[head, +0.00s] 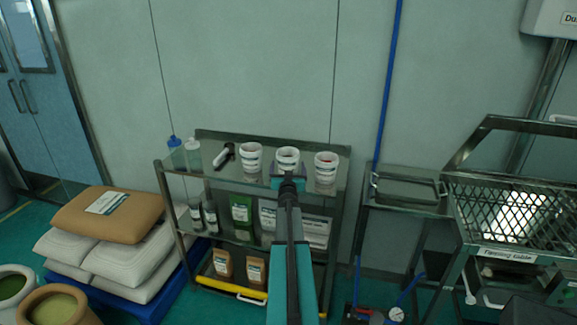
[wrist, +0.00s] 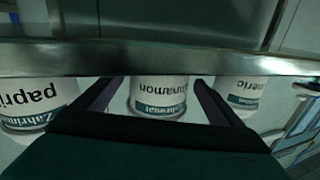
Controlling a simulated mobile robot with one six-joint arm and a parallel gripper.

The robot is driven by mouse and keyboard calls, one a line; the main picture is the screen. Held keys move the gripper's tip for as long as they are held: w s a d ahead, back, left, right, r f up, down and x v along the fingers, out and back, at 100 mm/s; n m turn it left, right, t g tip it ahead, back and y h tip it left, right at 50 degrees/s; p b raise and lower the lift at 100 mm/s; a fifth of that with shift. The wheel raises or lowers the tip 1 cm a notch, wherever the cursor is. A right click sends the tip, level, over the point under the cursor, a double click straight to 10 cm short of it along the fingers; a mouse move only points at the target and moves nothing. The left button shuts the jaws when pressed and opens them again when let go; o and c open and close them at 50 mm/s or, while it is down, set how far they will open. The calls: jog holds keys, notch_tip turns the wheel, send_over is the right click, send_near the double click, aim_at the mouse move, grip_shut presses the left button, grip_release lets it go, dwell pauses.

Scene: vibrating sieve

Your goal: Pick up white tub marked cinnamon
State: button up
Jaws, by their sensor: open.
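The white tub marked cinnamon (wrist: 160,92) is in the middle of the wrist view, its label upside down. It appears to be the middle of three white tubs on the top shelf in the head view (head: 288,155). My gripper (wrist: 159,84) is open, with one dark finger at each side of the tub in the picture. In the head view my gripper (head: 288,180) is in front of the middle tub and hides its lower part. I cannot tell whether the fingers touch it.
A paprika tub (wrist: 38,102) and a tub ending in "neric" (wrist: 246,92) flank it.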

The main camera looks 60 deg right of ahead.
aim_at(288, 162)
jog(key=c, duration=1.3)
jog(key=shift+r, duration=0.15)
jog(key=shift+r+b, duration=0.95)
jog(key=shift+r, duration=0.4)
jog(key=shift+s+a+r, duration=0.1)
jog(key=shift+s+r, duration=0.05)
jog(key=shift+r, duration=0.1)
jog(key=s+a+r, duration=0.1)
jog(key=s+a, duration=0.7)
jog(key=s, duration=0.5)
jog(key=shift+a+r, duration=0.25)
jog(key=shift+a, duration=0.1)
jog(key=shift+w, duration=0.1)
